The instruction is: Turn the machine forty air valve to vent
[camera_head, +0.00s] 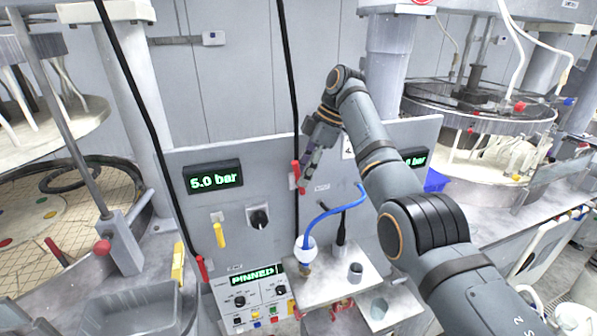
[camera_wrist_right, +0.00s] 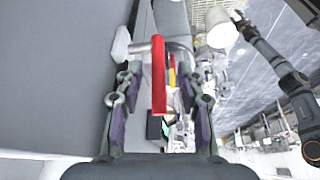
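A red valve lever (camera_head: 296,172) stands on the grey panel, left of a number plate (camera_head: 348,147) that my right arm partly hides. My right gripper (camera_head: 308,168) is at the lever, its fingers toward the panel. In the right wrist view the red lever (camera_wrist_right: 159,75) lies lengthwise between the two open fingers, with gaps showing on both sides. A pale stem and metal fitting join it at the upper left. In that view another dark arm, seemingly my left, comes in at the right; its gripper (camera_wrist_right: 241,22) is too small to judge.
A pressure display (camera_head: 213,177) reads 5.0 bar; a second display (camera_head: 414,159) is partly behind my right arm. A yellow lever (camera_head: 220,235) and black knob (camera_head: 259,217) are on the panel. Below are a blue hose (camera_head: 335,211), metal stand (camera_head: 325,285) and control box (camera_head: 250,298).

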